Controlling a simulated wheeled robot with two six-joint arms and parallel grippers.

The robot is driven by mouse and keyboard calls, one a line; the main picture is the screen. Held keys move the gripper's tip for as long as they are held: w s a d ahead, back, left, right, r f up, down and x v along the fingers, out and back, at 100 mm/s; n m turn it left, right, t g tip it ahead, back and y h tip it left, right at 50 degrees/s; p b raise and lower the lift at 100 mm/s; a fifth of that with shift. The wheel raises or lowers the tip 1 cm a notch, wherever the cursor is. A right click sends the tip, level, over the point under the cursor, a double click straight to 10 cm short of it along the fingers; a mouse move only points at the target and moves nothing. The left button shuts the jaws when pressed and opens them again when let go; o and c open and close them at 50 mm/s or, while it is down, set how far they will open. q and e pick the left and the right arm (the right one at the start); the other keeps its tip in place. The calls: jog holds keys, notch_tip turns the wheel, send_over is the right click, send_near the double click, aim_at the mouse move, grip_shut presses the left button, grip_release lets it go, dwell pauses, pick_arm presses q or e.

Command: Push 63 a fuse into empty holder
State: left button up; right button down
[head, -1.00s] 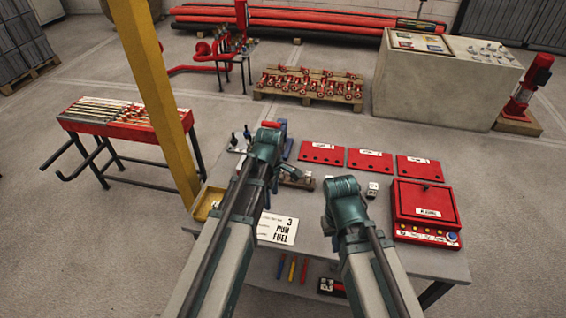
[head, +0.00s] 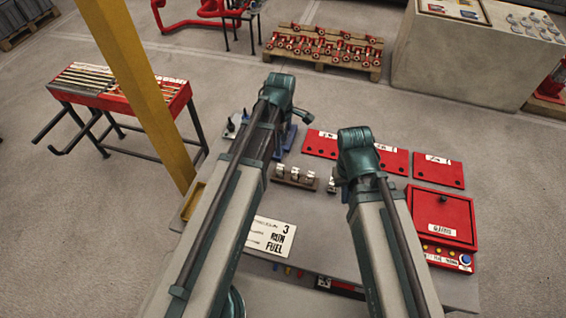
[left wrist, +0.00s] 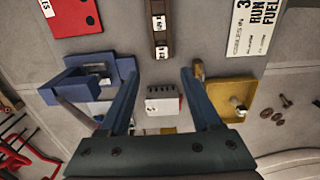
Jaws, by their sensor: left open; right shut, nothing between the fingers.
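My left gripper (left wrist: 159,80) is open in the left wrist view, its fingers spread on either side of a small white-grey block with dark marks (left wrist: 164,103). Contact cannot be told. A brown rail (left wrist: 160,32) carries white labelled fuse-like pieces beyond the fingertips; the rail also shows in the head view (head: 295,182). Which holder is empty cannot be made out. In the head view my left gripper (head: 281,90) is near the blue stand, fingers hidden. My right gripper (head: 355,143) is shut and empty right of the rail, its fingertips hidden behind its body.
A blue stand (left wrist: 75,82) lies left of the open fingers and a yellow tray (left wrist: 243,88) right. Red panels (head: 320,144), a red control box (head: 443,215) and a printed card (head: 270,236) are on the table. A yellow post (head: 135,85) rises at the left.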

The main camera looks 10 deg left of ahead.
aim_at(280, 167)
pick_arm(q)
notch_tip(280, 167, down, 9)
jog(key=b, duration=0.8)
jog(key=shift+s+r+b, duration=0.1)
jog(key=shift+r+b, duration=0.05)
jog(key=shift+b, duration=0.25)
pick_arm(e)
notch_tip(280, 167, down, 9)
jog(key=shift+r, duration=0.2)
jog(key=shift+s, duration=0.1)
pick_arm(q)
jog(key=f+b, duration=0.5)
jog(key=shift+s+a+f, duration=0.1)
jog(key=shift+a+f, duration=0.05)
jog(key=shift+a, duration=0.05)
pick_arm(e)
notch_tip(280, 167, down, 5)
jog(key=shift+f, duration=0.15)
pick_arm(q)
grip_shut()
